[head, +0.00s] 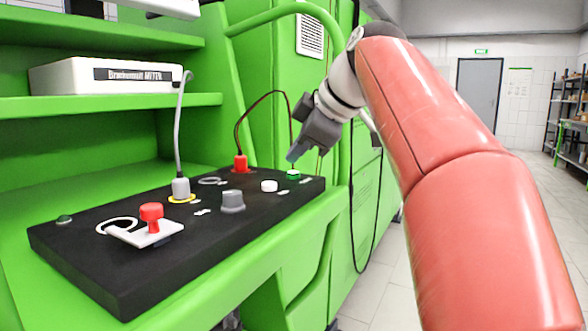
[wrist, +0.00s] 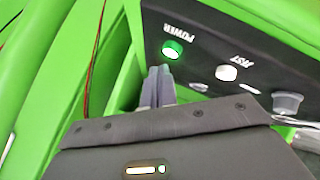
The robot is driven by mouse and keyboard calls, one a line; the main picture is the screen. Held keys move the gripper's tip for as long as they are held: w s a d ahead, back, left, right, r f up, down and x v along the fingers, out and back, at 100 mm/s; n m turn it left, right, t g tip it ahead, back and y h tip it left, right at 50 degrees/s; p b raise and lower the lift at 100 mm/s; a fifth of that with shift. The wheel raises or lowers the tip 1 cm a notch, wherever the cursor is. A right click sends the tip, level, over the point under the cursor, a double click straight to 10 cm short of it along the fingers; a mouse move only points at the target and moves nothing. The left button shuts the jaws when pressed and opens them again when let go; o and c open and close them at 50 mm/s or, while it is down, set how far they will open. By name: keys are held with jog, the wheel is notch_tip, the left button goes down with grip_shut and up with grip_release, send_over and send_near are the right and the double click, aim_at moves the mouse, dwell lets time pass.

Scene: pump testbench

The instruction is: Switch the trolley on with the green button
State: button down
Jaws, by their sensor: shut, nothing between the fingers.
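The green button (head: 293,175) sits at the far right end of the black control panel (head: 130,277) in the head view. In the wrist view the green button (wrist: 173,50) has a bright rim and the word POWER beside it. My gripper (head: 293,157) is shut and empty, its fingertips just above the green button in the head view. In the wrist view my gripper (wrist: 159,72) points toward the button, its tips close to the lower edge of it. I cannot tell whether they touch.
A white button (head: 269,186), a grey knob (head: 232,201), a red knob (head: 151,213), a grey plug (head: 181,188) and a red plug (head: 240,163) stand on the panel. Cables rise from the plugs. A white meter box (head: 70,76) sits on the green shelf (head: 130,104).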

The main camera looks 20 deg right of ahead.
aim_at(298, 177)
jog(key=shift+r+p, duration=2.1)
jog(key=shift+r, duration=0.9)
